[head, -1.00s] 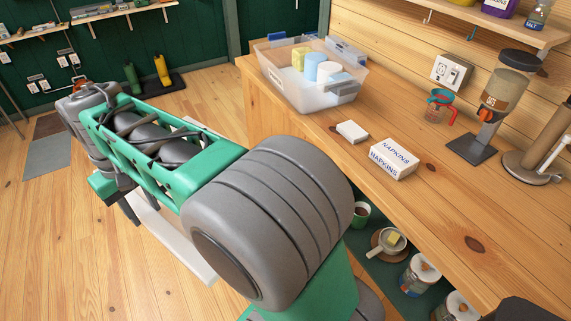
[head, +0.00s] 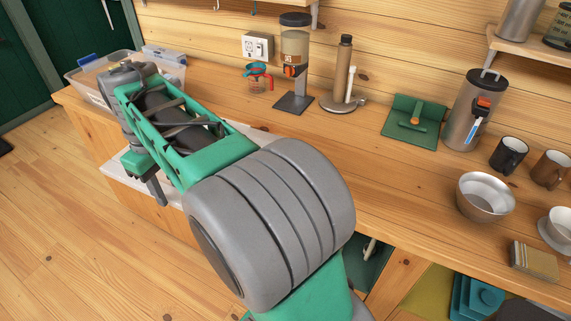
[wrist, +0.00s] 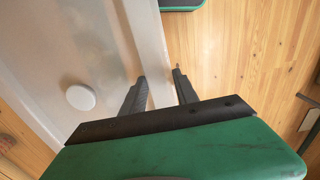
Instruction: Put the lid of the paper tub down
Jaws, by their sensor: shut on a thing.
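The lid is a large, flat, whitish translucent panel, seen partly behind my arm in the head view (head: 113,168). In the wrist view the lid (wrist: 75,40) fills the left side, with a round white disc on it, and its pale rim runs up to my fingers. My gripper (wrist: 162,84) is shut on the lid's edge and holds it beside the counter's front, over the wood floor. The clear paper tub (head: 88,78) stands on the counter's far left end. My arm hides part of it and its contents.
The wooden counter (head: 390,190) has bare room in the middle. Open floor lies at left.

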